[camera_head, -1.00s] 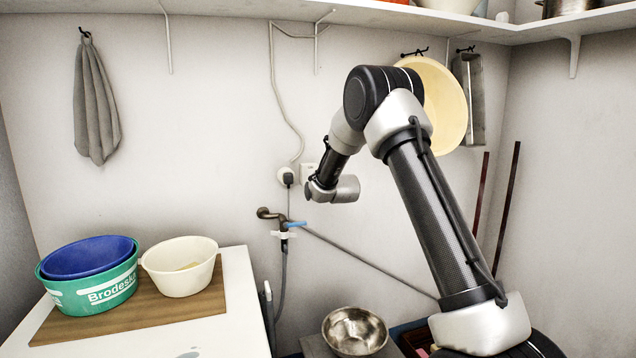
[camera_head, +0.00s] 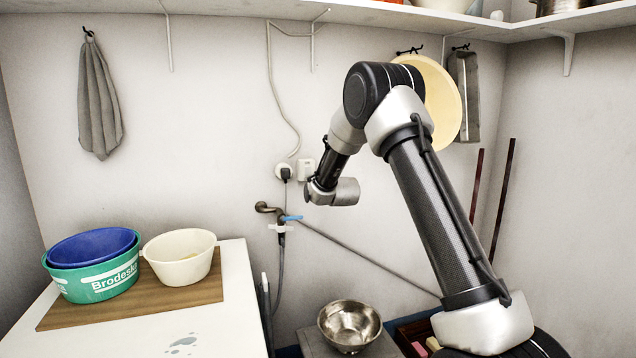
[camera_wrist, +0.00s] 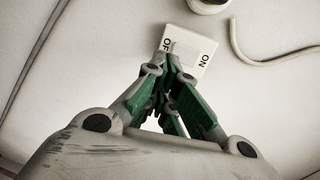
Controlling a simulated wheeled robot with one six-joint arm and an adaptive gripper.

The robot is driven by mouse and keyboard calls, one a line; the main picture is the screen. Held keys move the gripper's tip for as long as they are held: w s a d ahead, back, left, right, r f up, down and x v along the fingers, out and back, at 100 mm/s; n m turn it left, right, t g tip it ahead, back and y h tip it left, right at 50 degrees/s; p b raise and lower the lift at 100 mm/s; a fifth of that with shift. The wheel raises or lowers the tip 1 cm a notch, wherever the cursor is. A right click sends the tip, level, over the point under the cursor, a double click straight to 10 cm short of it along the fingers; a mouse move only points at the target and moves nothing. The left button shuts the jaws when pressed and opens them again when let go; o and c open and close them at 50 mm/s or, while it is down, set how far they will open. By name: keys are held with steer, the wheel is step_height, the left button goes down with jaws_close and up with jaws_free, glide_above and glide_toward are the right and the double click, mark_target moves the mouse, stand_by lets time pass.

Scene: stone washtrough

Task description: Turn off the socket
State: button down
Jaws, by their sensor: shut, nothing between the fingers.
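In the wrist view a white switch box (camera_wrist: 197,46) is on the wall, with OFF at its left end and ON at its right. My gripper (camera_wrist: 171,66), with green and grey fingers, is shut and empty. Its tips overlap the lower left of the switch near OFF; I cannot tell whether they touch it. In the head view the switch box (camera_head: 305,168) shows just left of my wrist, beside the round socket (camera_head: 284,171) with a dark plug in it. My fingers are hidden there. The rocker's position is not clear.
A tap (camera_head: 268,209) with a blue lever sits below the socket. A cable (camera_head: 272,80) runs up the wall. A white counter at left holds a board (camera_head: 190,296) with basins. A metal bowl (camera_head: 350,325) stands below, and a cream basin (camera_head: 445,100) hangs behind my arm.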

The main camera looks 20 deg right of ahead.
steer(key=s+f, duration=0.1)
steer(key=s, duration=0.7)
steer(key=shift+s+f, duration=0.2)
steer(key=shift+s, duration=0.1)
steer(key=s+f+n+g, duration=0.6)
steer(key=f, duration=0.5)
steer(key=s+f+n+g, duration=0.1)
steer(key=s+n+g, duration=0.25)
steer(key=s, duration=0.55)
steer(key=s+d+r+n, duration=0.1)
steer(key=s+r, duration=0.5)
steer(key=s, duration=0.6)
steer(key=s+d+r+n+g, duration=0.1)
steer(key=s+r+n, duration=0.3)
steer(key=s, duration=0.8)
steer(key=s+d+r+n+g, duration=0.1)
steer(key=s+r+n, duration=0.2)
steer(key=s+r, duration=0.5)
steer(key=s, duration=0.4)
steer(key=shift+s+r, duration=0.35)
steer(key=shift+s, duration=0.05)
